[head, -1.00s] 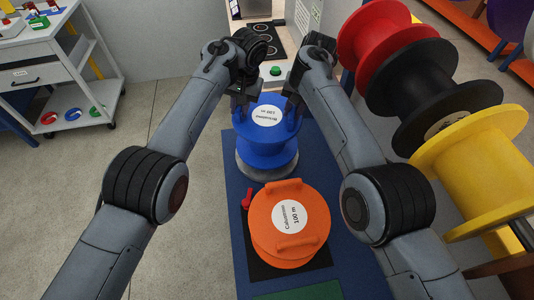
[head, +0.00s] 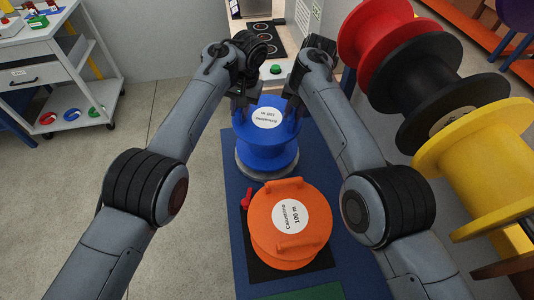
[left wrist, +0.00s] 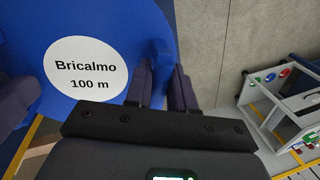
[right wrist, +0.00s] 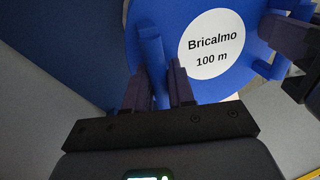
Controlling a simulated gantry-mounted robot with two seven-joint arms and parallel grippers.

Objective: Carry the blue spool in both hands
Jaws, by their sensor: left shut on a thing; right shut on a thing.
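The blue spool (head: 267,150) is upright at the middle of the head view, over a grey round base (head: 262,171). Its white label reads Bricalmo 100 m and also shows in the left wrist view (left wrist: 86,68) and the right wrist view (right wrist: 211,44). My left gripper (head: 242,118) is shut on a blue handle on the spool's left side. My right gripper (head: 293,116) is shut on the handle on its right side. In each wrist view a blue handle stands between the dark fingers. I cannot tell whether the spool touches the base.
An orange spool (head: 272,243) lies nearer me on a dark mat, beside a small red part (head: 246,197). Red (head: 372,35), black (head: 440,85) and yellow (head: 490,160) spools stand in a row at right. A white cart (head: 75,85) is at far left; the floor between is clear.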

